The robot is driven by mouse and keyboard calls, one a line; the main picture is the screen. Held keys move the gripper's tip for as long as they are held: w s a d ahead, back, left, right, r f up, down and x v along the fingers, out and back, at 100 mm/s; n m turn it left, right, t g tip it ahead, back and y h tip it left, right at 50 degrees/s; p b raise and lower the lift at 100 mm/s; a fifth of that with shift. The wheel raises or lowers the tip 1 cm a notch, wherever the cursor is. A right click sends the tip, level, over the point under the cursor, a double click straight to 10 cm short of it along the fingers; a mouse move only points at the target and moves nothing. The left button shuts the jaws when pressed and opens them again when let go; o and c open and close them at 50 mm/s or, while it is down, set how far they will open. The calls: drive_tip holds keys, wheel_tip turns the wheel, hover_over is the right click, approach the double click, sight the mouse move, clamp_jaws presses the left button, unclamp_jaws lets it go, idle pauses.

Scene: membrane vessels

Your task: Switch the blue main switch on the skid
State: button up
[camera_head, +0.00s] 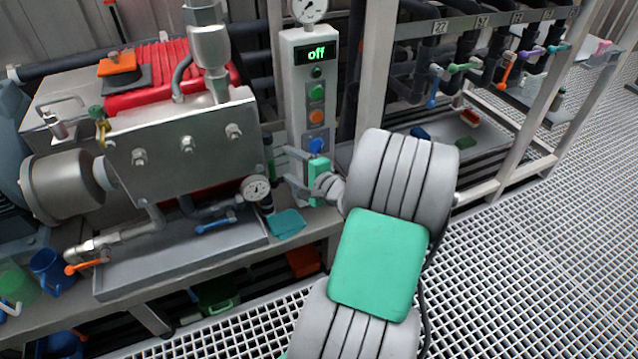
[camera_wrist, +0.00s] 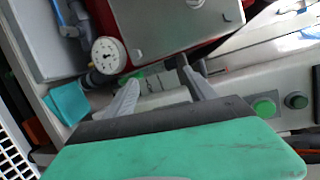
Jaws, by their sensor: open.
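The white control panel (camera_head: 296,70) stands upright on the skid, its display (camera_head: 316,53) reading "off". A larger blue knob (camera_head: 317,145), which looks like the main switch, sits lower, just above my gripper's green housing. My gripper (camera_head: 283,168) is open and empty at the panel's lower part, its fingers pointing left. In the wrist view my gripper (camera_wrist: 160,72) has its fingers apart, with the panel beside them. No blue switch shows there; whether the fingers touch the panel I cannot tell.
A pressure gauge (camera_head: 257,188) and a steel block (camera_head: 185,145) with bolts stand left of my gripper. A teal cloth-like piece (camera_head: 287,223) lies below it. Pipes with coloured valve handles (camera_head: 506,70) are at the right. The grating floor (camera_head: 540,260) is clear.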

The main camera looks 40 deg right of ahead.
sight(319, 150)
drive_tip(key=s+d+f+m+t+h+b, duration=0.25)
drive_tip(key=s+d+m+h, duration=0.35)
drive_tip(key=d, duration=0.4)
drive_tip(key=shift+m+g+y, duration=0.4)
drive_tip(key=shift+m+g, duration=0.05)
drive_tip(key=shift+m, duration=0.15)
drive_tip(key=x, duration=0.5)
drive_tip(key=a+x, duration=0.1)
drive_tip(key=x, duration=0.2)
drive_tip(key=shift+w+d+f, duration=0.1)
drive_tip(key=shift+w+f, duration=0.05)
drive_tip(key=shift+w, duration=0.15)
drive_tip(key=shift+c, duration=0.3)
drive_tip(key=c, duration=1.3)
